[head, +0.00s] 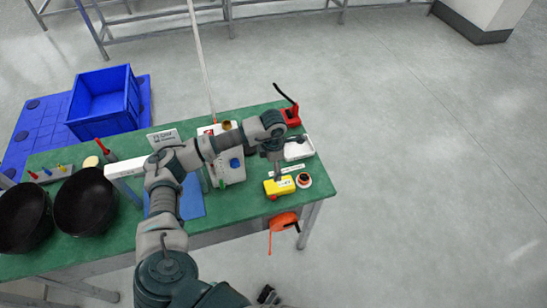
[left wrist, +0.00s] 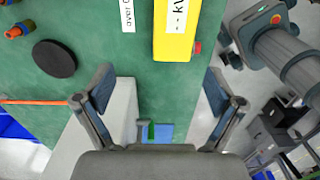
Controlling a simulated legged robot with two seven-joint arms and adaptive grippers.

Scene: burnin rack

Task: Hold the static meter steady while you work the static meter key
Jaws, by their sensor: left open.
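The static meter (head: 280,186) is a yellow box with a pale label, lying near the front right of the green table. A red key (head: 274,197) shows on its near side. In the left wrist view the meter (left wrist: 176,30) is at the top with a "kV" display, and the red key (left wrist: 197,47) is at its right side. My left gripper (head: 277,168) points down just behind and above the meter. In the left wrist view its fingers (left wrist: 158,95) are spread and empty, apart from the meter. A small dark part (head: 268,295) at the bottom may be my right gripper; its jaws are unclear.
A white tray (head: 298,147) and a red device (head: 290,116) lie behind the meter. A round roll (head: 303,180) sits at its right. An orange item (head: 283,221) hangs at the table's front edge. Black bowls (head: 85,202) and a blue crate (head: 104,95) are at left.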

